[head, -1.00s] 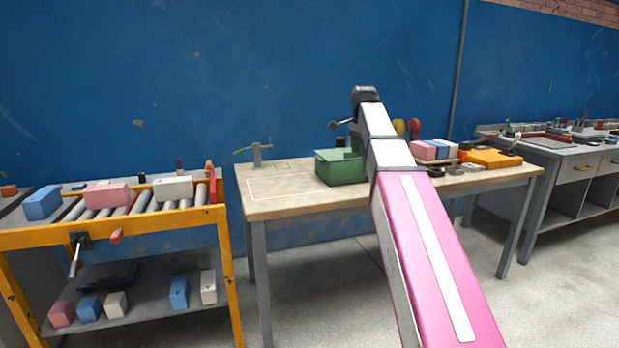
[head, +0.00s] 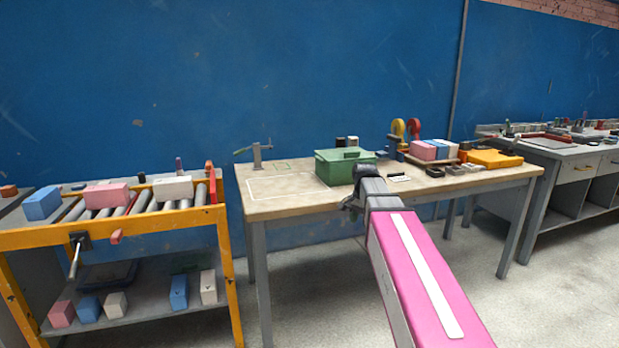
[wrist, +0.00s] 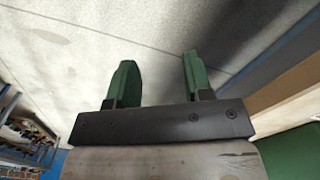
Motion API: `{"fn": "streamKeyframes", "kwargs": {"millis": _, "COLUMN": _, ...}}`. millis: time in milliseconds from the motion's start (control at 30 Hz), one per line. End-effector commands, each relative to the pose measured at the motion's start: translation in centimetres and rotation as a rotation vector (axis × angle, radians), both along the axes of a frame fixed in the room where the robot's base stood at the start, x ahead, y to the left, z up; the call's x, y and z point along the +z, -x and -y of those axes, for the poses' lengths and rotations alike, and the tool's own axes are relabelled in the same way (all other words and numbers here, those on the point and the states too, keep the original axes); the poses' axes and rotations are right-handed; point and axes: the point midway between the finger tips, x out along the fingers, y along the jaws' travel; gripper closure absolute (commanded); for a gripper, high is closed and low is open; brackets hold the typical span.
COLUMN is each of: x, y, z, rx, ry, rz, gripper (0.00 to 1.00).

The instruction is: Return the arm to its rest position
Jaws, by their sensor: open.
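My gripper (wrist: 160,80) shows two green fingers standing apart in the wrist view, with nothing between them and grey floor beyond. In the head view my pink and white arm reaches up to the front edge of the wooden workbench (head: 285,207). The dark wrist end of the arm is at that edge, just below the green box (head: 340,171). The fingers themselves are hard to make out in the head view.
A yellow roller stand (head: 130,226) with coloured blocks is at the left. The bench also holds a small clamp (head: 257,155), a tray of blocks (head: 432,151) and an orange case (head: 490,158). The bench's left part is mostly clear.

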Motion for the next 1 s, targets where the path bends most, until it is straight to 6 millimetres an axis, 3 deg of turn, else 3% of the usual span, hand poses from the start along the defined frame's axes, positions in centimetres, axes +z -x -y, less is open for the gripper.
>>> {"fn": "streamKeyframes", "kwargs": {"millis": 33, "x": -2.0, "y": 1.3, "z": 0.1, "rx": 0.039, "ry": 0.000, "rz": -0.005, "gripper": 0.54}}
{"fn": "streamKeyframes", "kwargs": {"millis": 200, "x": -7.7, "y": 4.0, "z": 0.3, "rx": 0.186, "ry": 0.000, "rz": -0.005, "gripper": 0.54}}
{"fn": "streamKeyframes", "kwargs": {"millis": 600, "x": -18.9, "y": 12.0, "z": 0.8, "rx": 0.529, "ry": 0.001, "rz": -0.002, "gripper": 0.54}}
{"fn": "streamKeyframes", "kwargs": {"millis": 800, "x": -22.1, "y": 15.0, "z": 0.9, "rx": 0.655, "ry": 0.002, "rz": 0.001, "gripper": 0.54}}
{"fn": "streamKeyframes", "kwargs": {"millis": 1000, "x": -23.2, "y": 16.0, "z": 1.0, "rx": 0.701, "ry": 0.004, "rz": 0.004, "gripper": 0.54}}
